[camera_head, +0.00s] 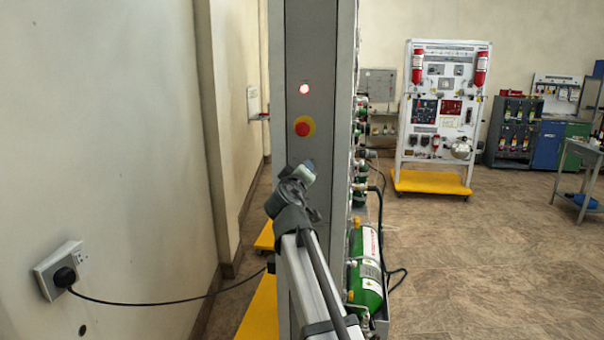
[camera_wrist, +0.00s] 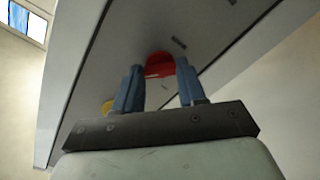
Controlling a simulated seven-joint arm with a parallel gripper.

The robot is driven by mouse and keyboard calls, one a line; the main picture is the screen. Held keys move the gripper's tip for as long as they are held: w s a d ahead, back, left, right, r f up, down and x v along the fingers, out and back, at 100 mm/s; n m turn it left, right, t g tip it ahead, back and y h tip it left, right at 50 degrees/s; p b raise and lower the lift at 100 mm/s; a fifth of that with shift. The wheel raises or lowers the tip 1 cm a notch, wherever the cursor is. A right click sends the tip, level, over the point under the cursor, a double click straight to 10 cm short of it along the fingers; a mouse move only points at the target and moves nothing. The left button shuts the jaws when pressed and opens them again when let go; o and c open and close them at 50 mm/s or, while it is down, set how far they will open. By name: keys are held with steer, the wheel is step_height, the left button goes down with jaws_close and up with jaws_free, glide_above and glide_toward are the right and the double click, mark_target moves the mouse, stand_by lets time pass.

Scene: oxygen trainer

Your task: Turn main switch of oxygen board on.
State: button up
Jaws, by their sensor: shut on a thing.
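The oxygen board (camera_head: 327,50) stands edge-on in the head view, its grey narrow side facing me. My gripper (camera_head: 303,172) is at this side, below a red button on a yellow ring (camera_head: 304,127). In the wrist view my gripper (camera_wrist: 158,72) has its two blue-grey fingers on either side of a red switch knob (camera_wrist: 159,68) on the grey panel. The fingers are shut on the knob, and its lower part lies between them. In the head view my gripper and arm hide the knob, so its turn angle cannot be told there.
A lamp (camera_head: 304,89) glows above the red button. Green cylinders (camera_head: 366,265) with hoses line the board's right face. A black cable runs from the wall socket (camera_head: 60,270) towards the board. A second board (camera_head: 440,100) stands far back; open floor lies right.

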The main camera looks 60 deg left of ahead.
steer(key=shift+m, duration=0.4)
steer(key=o, duration=1.1)
steer(key=shift+c, duration=0.2)
steer(key=shift+s, duration=0.1)
steer(key=v, duration=1.3)
steer(key=shift+s+d, duration=0.2)
steer(key=shift+d, duration=0.1)
